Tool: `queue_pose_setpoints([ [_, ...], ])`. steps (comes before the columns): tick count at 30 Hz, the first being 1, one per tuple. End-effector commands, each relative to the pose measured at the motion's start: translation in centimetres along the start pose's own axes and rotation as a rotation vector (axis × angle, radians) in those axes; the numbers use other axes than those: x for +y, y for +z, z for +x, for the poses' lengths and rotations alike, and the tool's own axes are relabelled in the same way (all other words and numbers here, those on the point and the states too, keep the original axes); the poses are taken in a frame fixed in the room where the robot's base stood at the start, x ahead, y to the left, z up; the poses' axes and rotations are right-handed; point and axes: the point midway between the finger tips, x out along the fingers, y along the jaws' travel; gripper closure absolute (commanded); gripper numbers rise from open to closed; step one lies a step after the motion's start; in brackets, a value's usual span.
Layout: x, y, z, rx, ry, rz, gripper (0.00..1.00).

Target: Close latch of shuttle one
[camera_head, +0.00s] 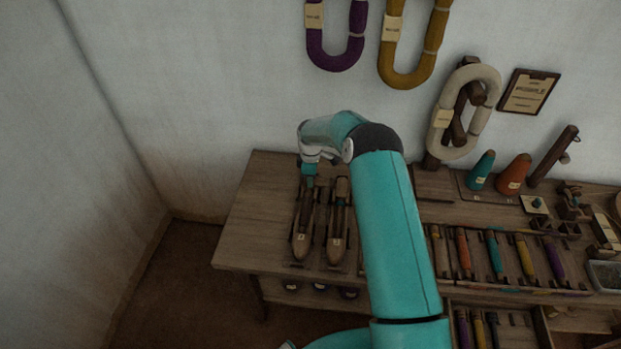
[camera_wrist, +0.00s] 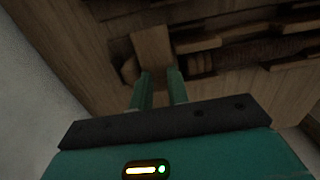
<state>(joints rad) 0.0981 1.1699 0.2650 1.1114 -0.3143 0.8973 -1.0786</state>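Two wooden shuttles lie side by side at the left end of the bench in the head view: a left one (camera_head: 301,235) and a right one (camera_head: 338,225). Each has a small pale label; I cannot read the numbers surely. My gripper (camera_head: 308,175) points down over the far end of the left shuttle. In the wrist view, my gripper's two green fingers (camera_wrist: 160,73) stand a little apart. A light wooden block (camera_wrist: 152,45) is at their tips, with the dark shuttle body around it. I cannot tell whether the fingers touch it. The latch is not clear.
The bench (camera_head: 262,200) ends at the left, with floor and wall beyond. Coloured bobbins (camera_head: 495,254) lie in a rack to the right. Two cones (camera_head: 513,174) and a pale yarn hank (camera_head: 468,110) stand at the back. My arm hides part of the bench middle.

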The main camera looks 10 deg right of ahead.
Motion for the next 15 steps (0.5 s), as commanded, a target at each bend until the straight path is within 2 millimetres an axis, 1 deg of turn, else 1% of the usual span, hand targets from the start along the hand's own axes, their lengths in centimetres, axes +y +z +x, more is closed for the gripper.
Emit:
queue_pose_setpoints([
  [2,-0.01,-0.01,-0.02,0.000,0.000,0.000,0.83],
  [3,-0.01,-0.01,-0.02,0.000,0.000,0.000,0.91],
  [4,-0.01,-0.01,-0.02,0.000,0.000,0.000,0.97],
  [5,-0.01,-0.01,-0.02,0.000,0.000,0.000,1.00],
  [15,-0.02,-0.02,-0.04,0.000,0.000,0.018,1.00],
])
